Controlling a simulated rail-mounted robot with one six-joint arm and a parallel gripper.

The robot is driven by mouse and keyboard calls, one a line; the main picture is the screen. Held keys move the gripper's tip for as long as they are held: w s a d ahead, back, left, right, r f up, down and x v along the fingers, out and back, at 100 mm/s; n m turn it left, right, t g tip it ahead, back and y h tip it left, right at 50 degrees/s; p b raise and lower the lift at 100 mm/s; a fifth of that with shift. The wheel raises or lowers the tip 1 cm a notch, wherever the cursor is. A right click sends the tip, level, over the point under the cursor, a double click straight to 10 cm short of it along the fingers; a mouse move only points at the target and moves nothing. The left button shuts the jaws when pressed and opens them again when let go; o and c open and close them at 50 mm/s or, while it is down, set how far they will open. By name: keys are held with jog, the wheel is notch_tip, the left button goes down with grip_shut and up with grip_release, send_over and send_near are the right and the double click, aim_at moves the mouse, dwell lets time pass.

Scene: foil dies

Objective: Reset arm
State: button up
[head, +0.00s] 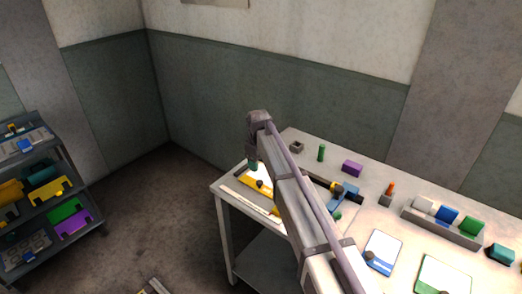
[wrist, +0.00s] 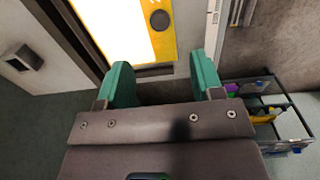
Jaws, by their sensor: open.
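My gripper (head: 253,165) is at the end of my arm, above the left end of the table (head: 228,190) in the head view. In the wrist view my gripper (wrist: 163,76) shows two green fingers spread apart with nothing between them. A white card with a yellow band (wrist: 158,28) lies beyond the fingertips; in the head view this yellow-edged card (head: 259,188) is below my gripper and partly hidden. My arm covers part of the table's middle.
A dark open box (head: 297,147), green cylinder (head: 321,152) and purple block (head: 352,168) stand along the back. An orange peg (head: 389,188) and a grey tray (head: 430,227) of blocks are further right. A loaded shelf rack (head: 103,213) stands left, across open floor.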

jog(key=shift+f, duration=0.1)
jog(key=s+d+m, duration=0.5)
jog(key=s+d, duration=0.6)
jog(key=s, duration=0.5)
jog(key=s+d+m, duration=0.6)
jog(key=s+d, duration=0.5)
jog(key=s, duration=0.5)
jog(key=shift+d, duration=0.3)
